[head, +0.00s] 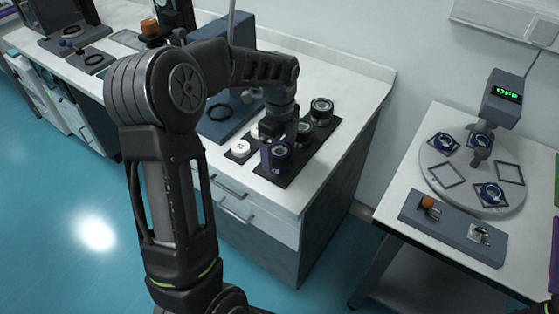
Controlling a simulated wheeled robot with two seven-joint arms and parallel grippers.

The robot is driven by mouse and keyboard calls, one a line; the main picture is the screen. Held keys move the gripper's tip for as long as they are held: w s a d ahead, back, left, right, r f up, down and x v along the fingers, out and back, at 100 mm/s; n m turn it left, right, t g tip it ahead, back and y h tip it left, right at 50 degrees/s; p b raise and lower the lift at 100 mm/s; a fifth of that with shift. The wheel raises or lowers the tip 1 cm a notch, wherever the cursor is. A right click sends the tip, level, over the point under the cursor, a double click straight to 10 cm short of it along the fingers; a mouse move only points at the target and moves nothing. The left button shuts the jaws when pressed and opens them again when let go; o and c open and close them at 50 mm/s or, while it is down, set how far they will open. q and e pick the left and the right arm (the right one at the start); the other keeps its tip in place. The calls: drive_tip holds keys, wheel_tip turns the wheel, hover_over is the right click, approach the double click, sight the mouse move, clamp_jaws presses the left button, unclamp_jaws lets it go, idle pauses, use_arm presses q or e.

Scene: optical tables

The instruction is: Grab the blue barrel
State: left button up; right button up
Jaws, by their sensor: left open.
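The blue barrel (280,158) is a short, dark blue cylinder with a lens-like top. It stands upright at the near end of a black mat (296,171) on the white counter. My left arm reaches over the counter from the left. Its gripper (278,138) is open and points down, directly over or beside the blue barrel. The fingers partly hide the barrel's top and back, and I cannot tell whether they touch it. My right gripper is not in view.
A green-ringed barrel (305,127) and a black one (321,108) stand behind on the mat. A white piece (240,148) lies left of the blue barrel.

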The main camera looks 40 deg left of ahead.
use_arm(q)
drive_tip(key=shift+c, duration=0.2)
idle(0.4)
drive_tip(key=c, duration=1.5)
drive_tip(key=shift+c, duration=0.2)
wheel_tip(320, 180, up, 10)
drive_tip(key=shift+r+b, duration=0.1)
drive_tip(key=shift+b, duration=0.4)
